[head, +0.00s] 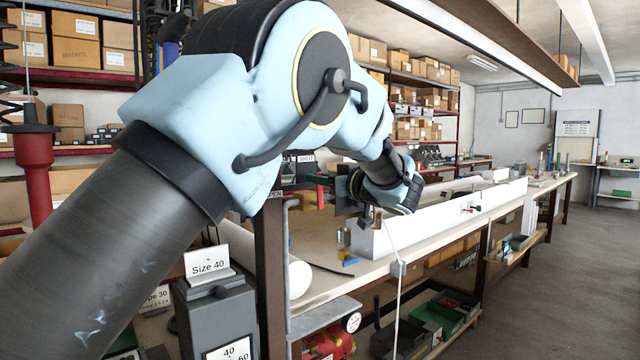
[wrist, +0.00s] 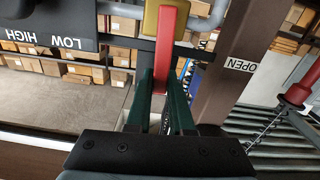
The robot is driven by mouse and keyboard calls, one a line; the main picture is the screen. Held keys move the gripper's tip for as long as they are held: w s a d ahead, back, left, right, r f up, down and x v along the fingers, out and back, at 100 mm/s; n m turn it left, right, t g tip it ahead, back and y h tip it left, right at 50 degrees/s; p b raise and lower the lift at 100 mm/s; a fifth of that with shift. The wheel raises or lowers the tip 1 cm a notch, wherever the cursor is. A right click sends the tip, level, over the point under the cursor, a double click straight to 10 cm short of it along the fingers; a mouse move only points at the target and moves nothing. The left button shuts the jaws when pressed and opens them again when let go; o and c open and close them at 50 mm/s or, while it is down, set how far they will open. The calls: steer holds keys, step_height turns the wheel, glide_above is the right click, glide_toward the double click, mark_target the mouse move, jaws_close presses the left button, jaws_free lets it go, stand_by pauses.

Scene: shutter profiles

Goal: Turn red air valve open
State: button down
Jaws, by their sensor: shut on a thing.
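The red air valve handle (wrist: 170,45) is a flat red lever on a brass-coloured valve body (wrist: 151,22), seen at the top middle of the wrist view. My gripper (wrist: 166,80) has its dark green fingers on either side of the lever and is shut on it. The lever runs from the valve body down between the fingers. An OPEN label (wrist: 241,65) is on the brown post (wrist: 210,85) to the right of the lever. In the head view, a SHUT label (head: 306,158) shows beside my arm, which partly hides the valve area.
A grey pipe (wrist: 120,10) runs by the valve. A dark panel marked LOW and HIGH (wrist: 50,28) is at upper left. The workbench (head: 385,262) carries a long white profile (head: 440,218). A Size 40 stand (head: 215,310) is near the post. Floor at right (head: 560,290) is clear.

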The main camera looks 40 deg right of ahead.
steer(key=a+n+b, duration=0.1)
steer(key=n+b, duration=0.1)
steer(key=b, duration=0.1)
steer(key=a+f+n+b, duration=0.1)
steer(key=n+b, duration=0.1)
steer(key=b, duration=0.1)
steer(key=shift+w+a+f, duration=0.1)
steer(key=shift+a+f, duration=0.1)
steer(key=n+b, duration=0.1)
steer(key=b, duration=0.1)
steer(key=a+f+n+b, duration=0.1)
steer(key=n+b, duration=0.1)
steer(key=b, duration=0.1)
steer(key=a+n+b, duration=0.1)
steer(key=b, duration=0.1)
steer(key=shift+f+n+b, duration=0.3)
steer(key=shift+n, duration=0.1)
steer(key=shift+a+f+n+b, duration=0.25)
steer(key=shift+f+n+b, duration=0.35)
steer(key=shift+n+b, duration=1.15)
steer(key=shift+a+f+n+b, duration=0.25)
steer(key=shift+f+n+b, duration=0.6)
steer(key=shift+b, duration=1.5)
steer(key=shift+a+f+n+b, duration=0.25)
steer(key=shift+f+n+b, duration=0.1)
steer(key=shift+n+b, duration=1.5)
steer(key=c, duration=0.8)
jaws_free()
